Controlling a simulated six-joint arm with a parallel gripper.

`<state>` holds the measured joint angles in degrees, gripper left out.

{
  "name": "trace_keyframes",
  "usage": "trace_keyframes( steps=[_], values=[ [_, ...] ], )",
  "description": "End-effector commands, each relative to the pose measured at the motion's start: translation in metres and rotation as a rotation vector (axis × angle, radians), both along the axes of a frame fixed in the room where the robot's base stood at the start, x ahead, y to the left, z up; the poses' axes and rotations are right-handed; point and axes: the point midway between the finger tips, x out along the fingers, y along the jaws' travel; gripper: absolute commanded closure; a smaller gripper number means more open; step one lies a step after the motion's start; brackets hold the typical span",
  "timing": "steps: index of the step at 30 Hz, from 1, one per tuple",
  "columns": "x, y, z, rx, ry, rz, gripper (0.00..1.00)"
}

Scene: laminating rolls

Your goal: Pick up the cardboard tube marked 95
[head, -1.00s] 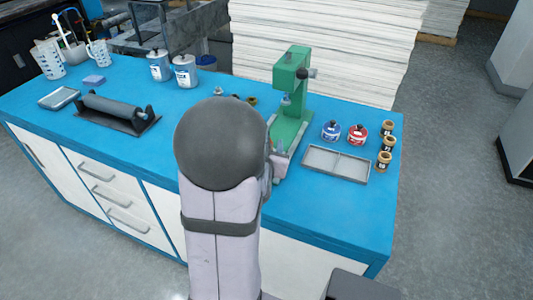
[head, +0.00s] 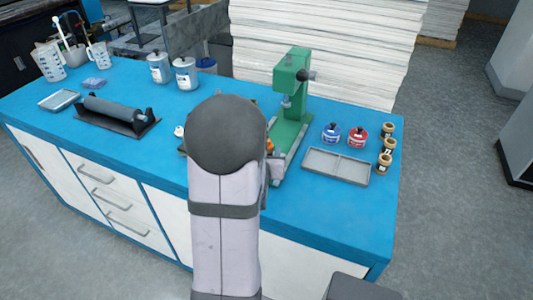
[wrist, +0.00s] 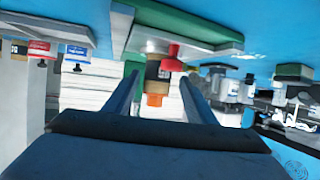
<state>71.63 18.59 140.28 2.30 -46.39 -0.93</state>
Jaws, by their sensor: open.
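Three small cardboard tubes stand at the right end of the blue bench in the head view: a back one (head: 388,131), a middle one (head: 388,146) and a front one (head: 384,162). Their marks are too small to read there. In the wrist view, which looks upside down, a brown tube-like piece (wrist: 153,71) with a dark band shows between my fingers, with orange and red parts beside it. I cannot read a number on it. My gripper (wrist: 160,88) is open, its two fingers apart. In the head view my arm mostly hides it.
A green press (head: 291,95) stands just right of my arm. A roller (head: 116,112) and white tins (head: 186,73) are at left. The bench front is clear.

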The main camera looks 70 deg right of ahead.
Motion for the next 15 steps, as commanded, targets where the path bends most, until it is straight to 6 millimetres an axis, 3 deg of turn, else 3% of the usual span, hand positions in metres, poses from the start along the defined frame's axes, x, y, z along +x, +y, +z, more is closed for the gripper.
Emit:
trace_keyframes(
  steps=[15],
  values=[
    [0.007,-0.041,-0.018,0.001,-0.001,0.0,0.49]
  ],
)
